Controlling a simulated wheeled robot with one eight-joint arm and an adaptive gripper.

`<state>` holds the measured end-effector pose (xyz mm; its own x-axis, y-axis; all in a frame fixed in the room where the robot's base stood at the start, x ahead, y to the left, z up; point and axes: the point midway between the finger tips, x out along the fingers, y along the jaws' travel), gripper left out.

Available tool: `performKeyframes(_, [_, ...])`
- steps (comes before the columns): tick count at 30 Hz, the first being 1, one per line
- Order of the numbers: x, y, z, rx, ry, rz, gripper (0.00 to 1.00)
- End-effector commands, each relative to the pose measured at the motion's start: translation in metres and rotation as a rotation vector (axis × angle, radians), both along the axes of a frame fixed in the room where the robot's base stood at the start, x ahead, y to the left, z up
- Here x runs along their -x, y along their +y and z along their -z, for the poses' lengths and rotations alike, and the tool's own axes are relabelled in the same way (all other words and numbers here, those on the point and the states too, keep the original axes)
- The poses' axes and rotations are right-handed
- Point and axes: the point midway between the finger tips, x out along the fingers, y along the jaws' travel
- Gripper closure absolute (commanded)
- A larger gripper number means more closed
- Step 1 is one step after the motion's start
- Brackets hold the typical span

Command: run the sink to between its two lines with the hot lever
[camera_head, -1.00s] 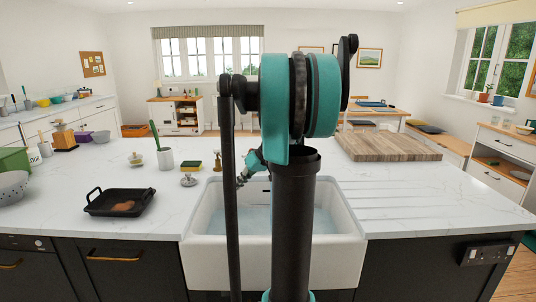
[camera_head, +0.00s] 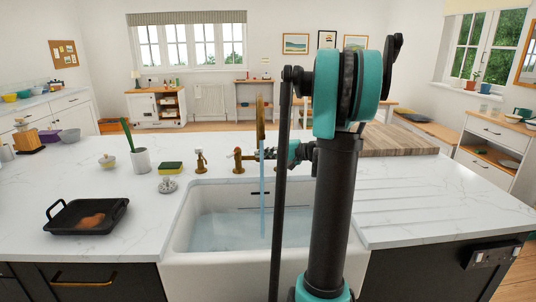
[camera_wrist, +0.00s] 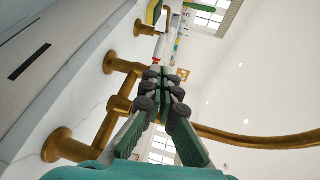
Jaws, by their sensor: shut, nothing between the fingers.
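The white sink (camera_head: 176,236) holds bluish water (camera_head: 215,232). Short dark marks (camera_head: 262,194) show on its back inner wall; the water surface looks below them. A brass tap (camera_head: 238,162) stands behind the sink, and its tall spout (camera_head: 261,118) pours a stream (camera_head: 262,190) into it. In the wrist view brass tap parts (camera_wrist: 128,102) lie just left of my gripper (camera_wrist: 158,76), which is shut and empty. In the head view my gripper (camera_head: 272,154) is beside the tap, partly behind my arm. I cannot tell which brass part is the hot lever, or whether I touch it.
A smaller brass fitting (camera_head: 200,161) stands left of the tap. A wooden board (camera_head: 395,140) lies to the right. The right drainer is clear.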

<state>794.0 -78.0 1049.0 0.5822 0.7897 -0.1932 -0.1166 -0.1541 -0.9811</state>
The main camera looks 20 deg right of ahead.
Motion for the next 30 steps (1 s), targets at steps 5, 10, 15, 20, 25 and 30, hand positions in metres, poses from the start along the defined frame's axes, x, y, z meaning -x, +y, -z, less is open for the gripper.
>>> performKeyframes(5, [-0.021, 0.030, 0.007, 0.002, 0.000, -0.004, 1.00])
performKeyframes(10, [-0.038, 0.054, 0.013, 0.002, -0.001, -0.004, 1.00])
performKeyframes(15, [-0.050, 0.068, 0.017, 0.002, -0.001, -0.001, 1.00])
performKeyframes(20, [-0.054, 0.074, 0.018, 0.002, -0.001, 0.000, 1.00])
performKeyframes(25, [-0.055, 0.075, 0.019, 0.002, -0.001, 0.001, 1.00])
performKeyframes(30, [-0.055, 0.075, 0.019, 0.002, -0.001, 0.001, 1.00])
